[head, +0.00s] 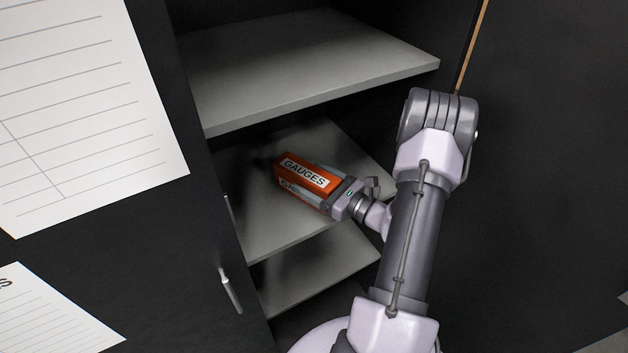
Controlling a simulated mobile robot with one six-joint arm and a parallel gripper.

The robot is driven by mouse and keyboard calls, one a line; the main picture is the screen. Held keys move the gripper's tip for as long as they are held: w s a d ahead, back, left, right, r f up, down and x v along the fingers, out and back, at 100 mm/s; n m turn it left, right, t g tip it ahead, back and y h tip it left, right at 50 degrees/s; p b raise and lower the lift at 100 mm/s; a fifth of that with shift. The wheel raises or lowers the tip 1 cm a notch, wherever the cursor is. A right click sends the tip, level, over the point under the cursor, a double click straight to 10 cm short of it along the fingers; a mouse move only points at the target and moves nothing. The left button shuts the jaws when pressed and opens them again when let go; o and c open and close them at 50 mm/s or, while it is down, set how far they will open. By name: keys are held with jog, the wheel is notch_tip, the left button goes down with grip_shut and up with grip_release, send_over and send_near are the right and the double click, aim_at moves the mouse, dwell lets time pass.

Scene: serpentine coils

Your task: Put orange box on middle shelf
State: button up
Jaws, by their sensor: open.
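The orange box (292,170) carries white labels reading "GAUGES". It is in the cabinet at the level of the middle shelf (262,228), below the upper shelf. It appears to rest on that shelf, though its underside is hard to see. My gripper (310,183) reaches in from the right, with its fingers along both sides of the box's near end. The jaws are open around the box, and I cannot tell whether either finger touches it.
The upper shelf (310,65) is empty and overhangs the box. A lower shelf (325,275) is below. Dark cabinet doors stand left, with a handle (230,291) and lined paper sheets (85,120), and right. My arm passes close to the right side.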

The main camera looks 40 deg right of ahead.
jog(key=shift+s+r, duration=0.1)
jog(key=shift+r, duration=0.1)
jog(key=s+d+p, duration=0.2)
jog(key=s+p, duration=0.1)
jog(key=s, duration=0.8)
jog(key=shift+s, duration=0.35)
